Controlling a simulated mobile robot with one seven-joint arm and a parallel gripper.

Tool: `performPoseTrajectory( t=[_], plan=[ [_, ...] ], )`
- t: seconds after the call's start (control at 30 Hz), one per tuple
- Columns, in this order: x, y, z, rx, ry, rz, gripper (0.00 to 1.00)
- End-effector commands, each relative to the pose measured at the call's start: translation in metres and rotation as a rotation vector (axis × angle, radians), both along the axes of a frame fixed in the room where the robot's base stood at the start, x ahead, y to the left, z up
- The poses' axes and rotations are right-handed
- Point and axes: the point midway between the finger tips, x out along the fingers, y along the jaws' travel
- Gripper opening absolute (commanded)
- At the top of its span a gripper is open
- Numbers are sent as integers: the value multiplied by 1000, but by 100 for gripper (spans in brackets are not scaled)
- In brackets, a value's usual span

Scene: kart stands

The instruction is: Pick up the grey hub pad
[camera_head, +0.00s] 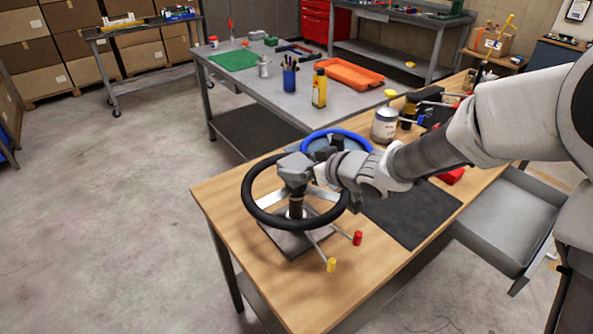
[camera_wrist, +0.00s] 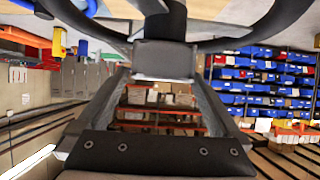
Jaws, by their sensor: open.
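The grey hub pad (camera_wrist: 163,58) shows in the wrist view as a dark grey block at the end of the steering column, between my fingertips. My gripper (camera_wrist: 162,77) is open, with one finger toward each side of the pad; I cannot tell whether they touch it. The wheel stands on a column above a grey base plate (camera_head: 290,242).
A yellow-tipped lever (camera_head: 331,265) and a red-tipped lever (camera_head: 357,238) stick out from the column. A blue wheel (camera_head: 347,134) lies close behind. A dark mat (camera_head: 420,215), a tin (camera_head: 385,125) and tools are to the right. The wooden table's front left is clear.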

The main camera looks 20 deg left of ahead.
Motion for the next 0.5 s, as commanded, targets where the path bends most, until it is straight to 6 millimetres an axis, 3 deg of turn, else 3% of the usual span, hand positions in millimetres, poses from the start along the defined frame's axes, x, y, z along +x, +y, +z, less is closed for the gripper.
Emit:
performPoseTrajectory(
  t=[0.3,0.5],
  plan=[
    [13,33,-15,0,0,2,100],
    [21,44,-22,-2,0,-1,100]
  ],
)
